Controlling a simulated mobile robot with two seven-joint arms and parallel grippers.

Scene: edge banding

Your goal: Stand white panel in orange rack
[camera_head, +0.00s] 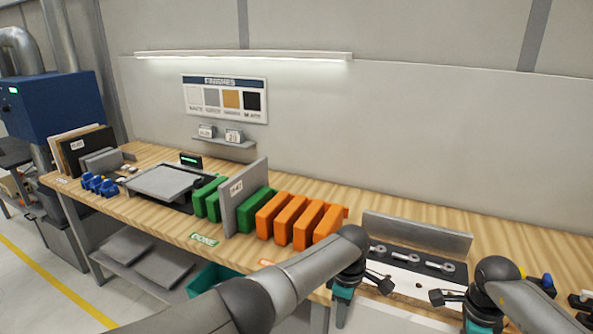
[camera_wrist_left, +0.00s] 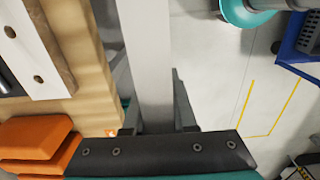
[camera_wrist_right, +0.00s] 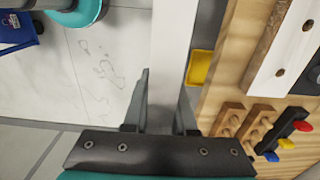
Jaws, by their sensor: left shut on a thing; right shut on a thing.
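The white panel (camera_wrist_left: 150,60) shows edge-on as a pale upright strip between the fingers in the left wrist view, and likewise in the right wrist view (camera_wrist_right: 170,70). My left gripper (camera_head: 362,285) is shut on it, and my right gripper (camera_head: 462,298) is shut on it farther right. The panel is off the bench's front edge, in front of the clamp fixture. The orange rack (camera_head: 294,224), a row of upright orange blocks with gaps, stands left of my left gripper. Its gaps look empty. It also shows at the left of the left wrist view (camera_wrist_left: 35,140).
A green rack (camera_head: 252,212) left of the orange one holds an upright grey panel (camera_head: 243,196). A clamp fixture with a white base (camera_head: 419,286) and grey fence (camera_head: 415,233) stands behind my grippers. A teal bin (camera_head: 210,279) is below the bench.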

